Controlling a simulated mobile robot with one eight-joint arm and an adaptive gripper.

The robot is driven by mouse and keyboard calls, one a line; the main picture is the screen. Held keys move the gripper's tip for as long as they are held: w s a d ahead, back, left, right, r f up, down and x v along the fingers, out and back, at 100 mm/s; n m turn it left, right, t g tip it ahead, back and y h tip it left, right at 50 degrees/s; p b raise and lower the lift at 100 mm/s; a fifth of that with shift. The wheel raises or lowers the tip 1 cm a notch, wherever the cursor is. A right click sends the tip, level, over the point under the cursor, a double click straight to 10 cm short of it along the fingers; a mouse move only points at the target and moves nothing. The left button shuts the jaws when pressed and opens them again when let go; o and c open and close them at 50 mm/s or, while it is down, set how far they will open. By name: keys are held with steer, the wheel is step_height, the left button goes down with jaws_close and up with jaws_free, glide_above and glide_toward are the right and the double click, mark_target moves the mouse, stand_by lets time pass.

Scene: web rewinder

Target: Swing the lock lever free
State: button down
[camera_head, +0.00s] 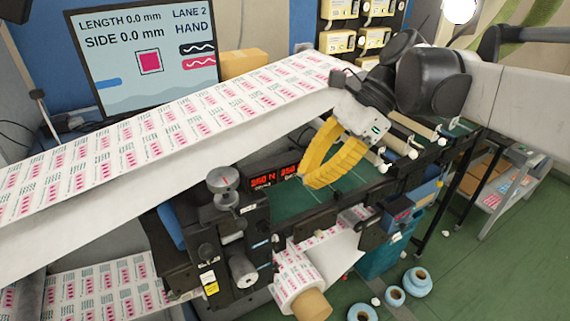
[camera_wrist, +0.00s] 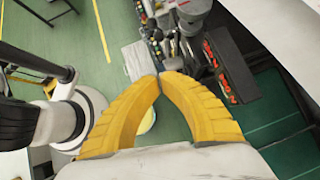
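My gripper (camera_head: 308,182) has two curved yellow fingers and hangs above the green bed of the rewinder, right of the red digital readout (camera_head: 275,178). In the wrist view the fingertips of my gripper (camera_wrist: 160,75) meet, with nothing visible between them. The front unit of the machine (camera_head: 225,245) is black, with a round dial (camera_head: 223,179) on top and a pale knob (camera_head: 242,270) low on its face. I cannot single out the lock lever for sure in either view. My fingers touch no part of the machine that I can make out.
A printed label web (camera_head: 150,150) slopes across the left, close to my gripper. A label roll (camera_head: 300,285) sits low at the front. A monitor (camera_head: 150,55) stands behind. Blue-rimmed rolls (camera_head: 418,281) lie on the green floor. A grey cart (camera_head: 505,185) stands at right.

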mark_target(232, 209)
steer(key=a+r+p+x, duration=0.1)
steer(key=a+p+x, duration=0.1)
steer(key=x, duration=1)
steer(key=shift+s+r, duration=0.25)
steer(key=shift+s, duration=0.2)
steer(key=shift+s+a+m+t, duration=0.35)
steer(key=shift+s+m+t, duration=0.1)
steer(key=shift+m, duration=0.25)
